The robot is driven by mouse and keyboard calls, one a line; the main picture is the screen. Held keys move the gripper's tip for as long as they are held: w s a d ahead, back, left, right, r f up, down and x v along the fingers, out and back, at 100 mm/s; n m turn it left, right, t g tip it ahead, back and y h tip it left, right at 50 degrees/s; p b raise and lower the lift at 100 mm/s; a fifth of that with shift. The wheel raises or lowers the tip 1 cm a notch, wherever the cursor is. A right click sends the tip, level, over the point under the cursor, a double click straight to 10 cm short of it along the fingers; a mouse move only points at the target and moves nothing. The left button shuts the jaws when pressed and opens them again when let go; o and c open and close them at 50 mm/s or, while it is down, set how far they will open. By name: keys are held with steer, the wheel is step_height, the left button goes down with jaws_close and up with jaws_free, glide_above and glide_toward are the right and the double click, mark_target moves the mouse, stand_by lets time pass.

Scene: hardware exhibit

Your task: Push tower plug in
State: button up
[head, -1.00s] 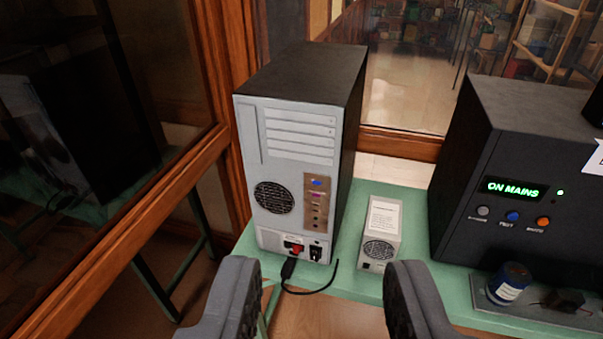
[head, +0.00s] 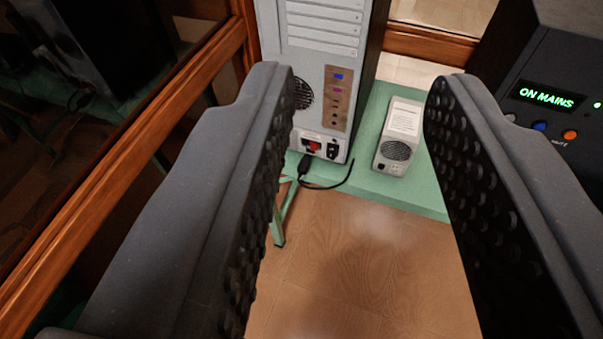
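The grey computer tower (head: 310,62) stands on the green table with its back panel facing me. Low on that panel are a red part (head: 312,146) and a black socket (head: 333,150). The black plug (head: 304,166) hangs at the tower's lower edge, just below the red part, with its black cable (head: 330,187) curling right on the table. I cannot tell whether the plug touches the socket. My gripper (head: 358,88) is open and empty, its two dark studded fingers wide apart in front of the tower and plug.
A small grey box with a fan grille (head: 399,138) stands right of the tower. A black unit reading "ON MAINS" (head: 547,95) is at the right. A wooden-framed glass wall (head: 130,165) runs along the left. Wooden floor (head: 365,270) lies below the green table edge (head: 400,200).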

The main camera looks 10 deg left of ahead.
mark_target(301, 173)
steer(key=shift+o, duration=1.2)
steer(key=shift+w, duration=0.1)
steer(key=w+a+f+m+b, duration=0.1)
steer(key=w+a+f, duration=0.3)
steer(key=w+f, duration=0.4)
steer(key=w+a+f+y+b, duration=0.1)
steer(key=w+a+f, duration=0.2)
steer(key=w+f, duration=0.55)
steer(key=w+a+f+m+b, duration=0.15)
steer(key=w+a+f, duration=0.3)
steer(key=f, duration=0.55)
step_height(301, 173, down, 30)
steer(key=w+d+f+t+h+b, duration=0.1)
steer(key=w+t+h+b, duration=0.15)
steer(key=h, duration=0.25)
steer(key=shift+g, duration=0.25)
steer(key=b+x, duration=0.1)
steer(key=x, duration=0.2)
steer(key=b+x, duration=0.1)
steer(key=x, duration=0.3)
steer(key=d+b+x, duration=0.1)
steer(key=x, duration=0.3)
steer(key=shift+r, duration=0.15)
steer(key=shift+b+x, duration=0.35)
steer(key=shift+x, duration=0.45)
steer(key=shift+r, duration=0.15)
steer(key=shift+c, duration=0.3)
jaws_close()
